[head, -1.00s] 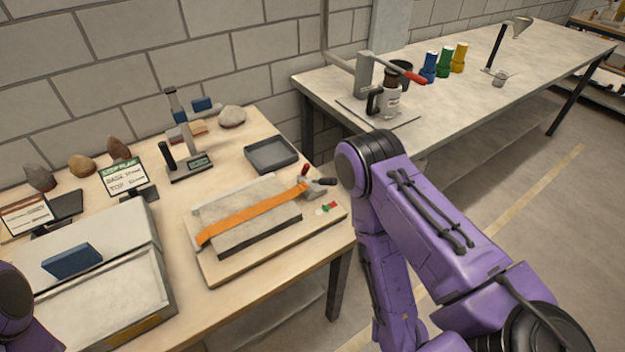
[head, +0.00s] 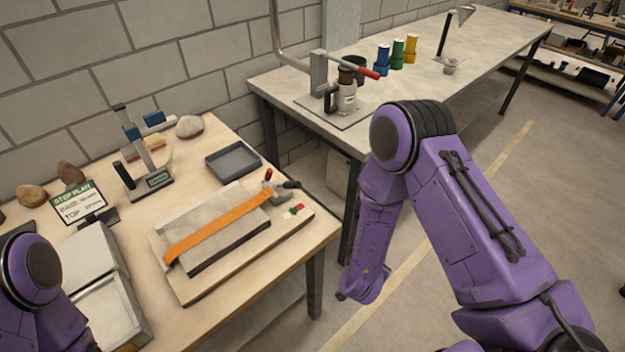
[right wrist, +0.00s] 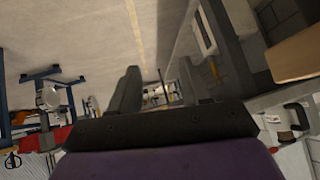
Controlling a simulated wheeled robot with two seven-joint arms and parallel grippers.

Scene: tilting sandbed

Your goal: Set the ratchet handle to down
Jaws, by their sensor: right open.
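The ratchet (head: 282,188) sits at the right end of an orange strap (head: 222,224) on a wooden board, with a red-tipped part and a dark handle. The strap crosses a grey stone slab (head: 230,200). A small red and green marker (head: 293,210) lies beside the ratchet. My right arm stands to the right of this table, and its gripper is hidden in the head view. In the right wrist view my right gripper (right wrist: 158,88) is open, with nothing between its fingers. My left arm shows at the lower left; its gripper is out of frame.
A grey tray (head: 233,161), a clamp stand (head: 145,160) and a step-plan sign (head: 80,203) stand on the same table. A second bench (head: 430,75) behind holds a press with a red-handled lever (head: 352,68) and coloured bottles. Open floor lies right of the table.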

